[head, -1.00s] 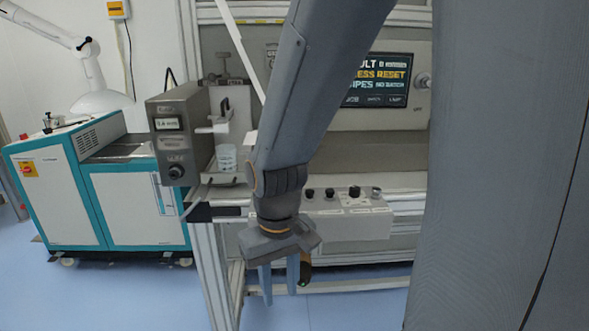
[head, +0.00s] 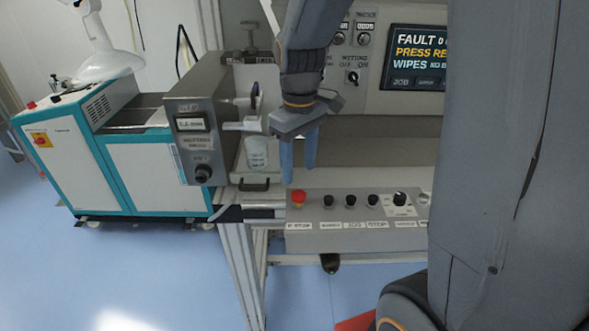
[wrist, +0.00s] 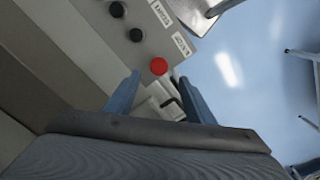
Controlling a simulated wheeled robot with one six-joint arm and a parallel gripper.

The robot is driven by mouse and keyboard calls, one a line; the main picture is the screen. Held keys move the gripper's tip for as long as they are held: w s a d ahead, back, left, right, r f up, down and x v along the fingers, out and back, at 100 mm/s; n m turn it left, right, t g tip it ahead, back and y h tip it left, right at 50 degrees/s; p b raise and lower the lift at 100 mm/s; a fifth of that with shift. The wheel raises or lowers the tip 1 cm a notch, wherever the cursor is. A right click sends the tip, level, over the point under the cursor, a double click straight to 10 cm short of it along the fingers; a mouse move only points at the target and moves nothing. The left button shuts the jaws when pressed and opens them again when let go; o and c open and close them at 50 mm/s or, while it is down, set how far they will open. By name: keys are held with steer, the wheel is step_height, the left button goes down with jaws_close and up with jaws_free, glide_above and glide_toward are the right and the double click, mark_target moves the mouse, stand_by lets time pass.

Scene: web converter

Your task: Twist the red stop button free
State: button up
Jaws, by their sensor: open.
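The red stop button (head: 298,197) sits at the left end of the grey control box, above a label that reads as E-stop. My gripper (head: 299,176) points down with its two blue fingers just above the button, open and empty. In the wrist view the red button (wrist: 159,66) shows beyond and between the tips of the open fingers (wrist: 157,74). The fingers look apart from the button; the exact height of the gap is hard to tell.
Black knobs (head: 350,200) stand in a row right of the button on the control box (head: 340,236). A grey unit with a display (head: 196,135) and a clear cup (head: 257,152) stand to the left. A fault screen (head: 415,57) is behind.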

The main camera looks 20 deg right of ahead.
mark_target(299, 194)
steer(key=shift+w+f, duration=0.1)
steer(key=shift+f, duration=0.1)
steer(key=shift+f+p, duration=0.7)
steer(key=shift+f, duration=2.9)
steer(key=c, duration=1.1)
